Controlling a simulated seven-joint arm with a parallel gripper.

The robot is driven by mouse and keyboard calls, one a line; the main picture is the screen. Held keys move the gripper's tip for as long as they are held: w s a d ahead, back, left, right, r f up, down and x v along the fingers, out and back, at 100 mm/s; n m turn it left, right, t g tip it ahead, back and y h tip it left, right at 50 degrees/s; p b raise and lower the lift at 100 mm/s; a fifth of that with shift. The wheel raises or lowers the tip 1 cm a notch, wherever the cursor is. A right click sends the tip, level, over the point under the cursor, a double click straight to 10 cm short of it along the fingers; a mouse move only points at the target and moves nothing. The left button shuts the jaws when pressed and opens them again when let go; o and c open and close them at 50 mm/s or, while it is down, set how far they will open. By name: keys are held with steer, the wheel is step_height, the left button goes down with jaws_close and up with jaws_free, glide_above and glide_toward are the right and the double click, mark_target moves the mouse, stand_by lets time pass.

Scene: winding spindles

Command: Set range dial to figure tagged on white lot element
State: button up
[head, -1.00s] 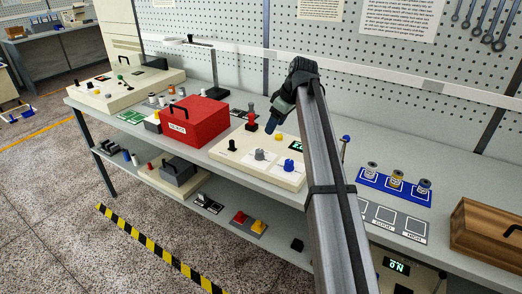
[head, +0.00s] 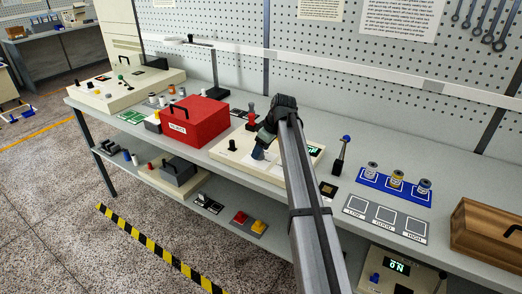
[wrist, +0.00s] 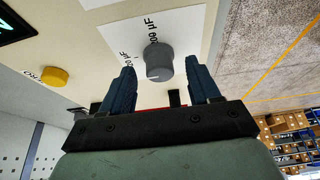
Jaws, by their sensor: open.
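The grey range dial (wrist: 159,62) stands on a white label with µF figures on the cream tester panel (wrist: 95,55). In the wrist view, my gripper (wrist: 160,80) is open, with one blue finger on each side of the dial; I cannot tell whether either touches it. In the head view, my gripper (head: 260,151) is low over the panel (head: 229,157) and hides the dial. Three small cylinders stand on a blue mat (head: 363,181): a pale one (head: 372,170), a yellow-banded one (head: 397,178) and a blue-banded one (head: 424,187). Their tags are too small to read.
A yellow button (wrist: 55,77) and a lit display (wrist: 14,25) share the panel. A red box (head: 195,122) stands left of it. A blue-topped lever (head: 342,150), a LOW/GOOD/HIGH card (head: 385,219) and a wooden box (head: 488,232) are to the right. A pegboard wall stands behind.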

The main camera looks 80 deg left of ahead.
steer(key=shift+s+a+f, duration=0.1)
steer(key=shift+f, duration=0.3)
steer(key=c, duration=1)
